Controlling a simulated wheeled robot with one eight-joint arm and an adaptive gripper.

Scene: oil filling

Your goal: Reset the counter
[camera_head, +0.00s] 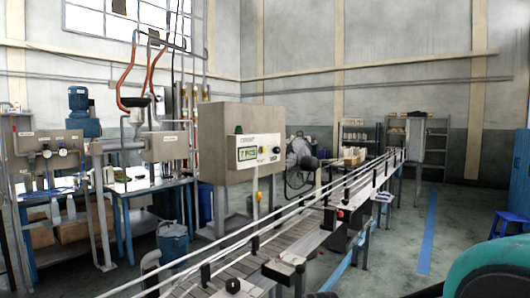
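A beige control box (222,150) stands left of the middle, beside the conveyor. A small panel with a greenish display, the counter (247,154), is on its front face. Small marks or buttons sit around the display, and their labels are too small to read. A narrow post with a yellow button (259,196) and a dark knob hangs below the panel. A teal and black rounded part at the lower right corner looks like part of my arm. My gripper does not show.
A conveyor (290,240) with metal rails runs from the front centre to the back right. A blue workbench (150,186) with pipes and tanks stands at the left. Open floor lies at the right, beside a blue stool (512,225).

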